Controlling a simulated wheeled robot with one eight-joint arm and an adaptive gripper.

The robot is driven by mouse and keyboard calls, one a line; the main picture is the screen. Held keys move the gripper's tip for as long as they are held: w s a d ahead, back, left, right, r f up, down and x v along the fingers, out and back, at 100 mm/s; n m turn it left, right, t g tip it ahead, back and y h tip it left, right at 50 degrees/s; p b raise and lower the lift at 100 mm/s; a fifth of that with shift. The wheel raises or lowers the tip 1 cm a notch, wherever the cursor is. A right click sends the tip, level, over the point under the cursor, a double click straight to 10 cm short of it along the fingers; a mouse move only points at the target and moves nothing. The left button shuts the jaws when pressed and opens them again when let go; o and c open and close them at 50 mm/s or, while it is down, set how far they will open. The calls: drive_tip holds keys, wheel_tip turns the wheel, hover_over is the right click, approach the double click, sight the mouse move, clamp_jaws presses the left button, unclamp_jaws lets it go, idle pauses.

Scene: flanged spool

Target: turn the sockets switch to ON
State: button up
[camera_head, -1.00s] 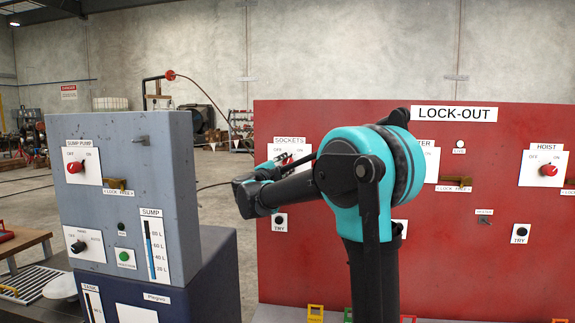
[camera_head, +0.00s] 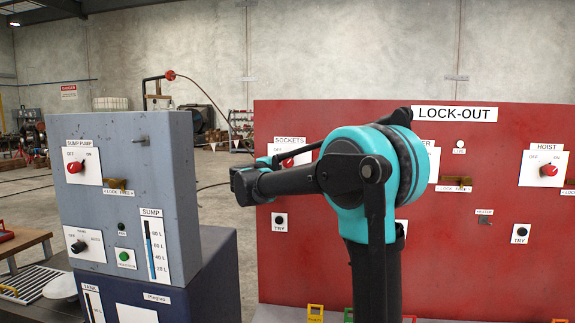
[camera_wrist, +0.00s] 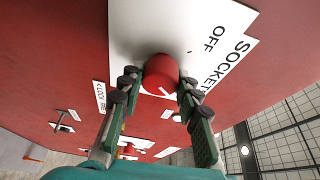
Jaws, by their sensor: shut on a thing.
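The sockets switch is a red round knob (camera_wrist: 161,73) on a white plate (camera_wrist: 188,28) lettered OFF and SOCKETS in the wrist view. My gripper (camera_wrist: 160,82) has one finger on each side of the knob and is shut on it. A short white mark shows on the knob's face near its lower edge in this view. The ON lettering is not visible there, so I cannot tell the exact setting. In the head view the sockets plate (camera_head: 284,142) is at the red panel's left; my arm covers its lower part and most of the knob.
The red LOCK-OUT panel (camera_head: 450,255) also carries a HOIST switch (camera_head: 548,170) and a TRY button (camera_head: 279,220) below the sockets plate. A grey sump pump cabinet (camera_head: 130,205) stands to the left of my wrist. Coloured tags (camera_head: 315,313) sit along the panel's bottom.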

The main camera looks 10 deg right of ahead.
drive_tip(key=o, duration=1.2)
drive_tip(key=shift+c, duration=0.2)
drive_tip(key=shift+s, duration=0.1)
drive_tip(key=v, duration=1.1)
drive_tip(key=shift+s+a, duration=0.3)
